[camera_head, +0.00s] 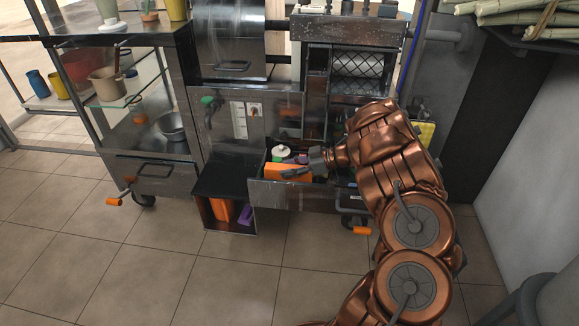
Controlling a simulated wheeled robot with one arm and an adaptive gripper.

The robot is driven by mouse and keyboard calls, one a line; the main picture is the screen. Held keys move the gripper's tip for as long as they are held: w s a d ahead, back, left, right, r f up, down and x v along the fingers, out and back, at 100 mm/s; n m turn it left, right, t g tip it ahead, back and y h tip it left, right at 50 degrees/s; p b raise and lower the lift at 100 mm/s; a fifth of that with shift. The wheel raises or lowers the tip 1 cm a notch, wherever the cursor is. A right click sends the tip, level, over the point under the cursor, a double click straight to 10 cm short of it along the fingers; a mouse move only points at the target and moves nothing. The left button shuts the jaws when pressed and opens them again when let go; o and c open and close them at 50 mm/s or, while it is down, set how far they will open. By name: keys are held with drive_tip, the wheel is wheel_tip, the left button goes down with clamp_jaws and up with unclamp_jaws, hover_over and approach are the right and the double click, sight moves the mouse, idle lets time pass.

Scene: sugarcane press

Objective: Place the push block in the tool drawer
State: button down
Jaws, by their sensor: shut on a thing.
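The tool drawer (290,196) is a grey metal drawer, pulled open at the front of the machine. My gripper (295,173) reaches in from the right over the drawer and is shut on an orange block (287,168), which looks like the push block. The block is at the drawer's opening, near its front wall. My fingers cover part of the block, and I cannot tell whether it touches the drawer floor.
A round white and green item (280,152) and a purple item (297,158) lie in the drawer behind the block. An open lower compartment (208,216) to the left holds orange and purple items. Tiled floor (190,285) in front is clear.

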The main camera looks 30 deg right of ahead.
drive_tip(key=shift+f, duration=0.2)
drive_tip(key=c, duration=0.7)
unclamp_jaws()
drive_tip(key=shift+r, duration=0.1)
drive_tip(key=shift+r, duration=0.55)
drive_tip(key=p+v, duration=0.1)
drive_tip(key=v, duration=1.1)
drive_tip(key=shift+p, duration=0.35)
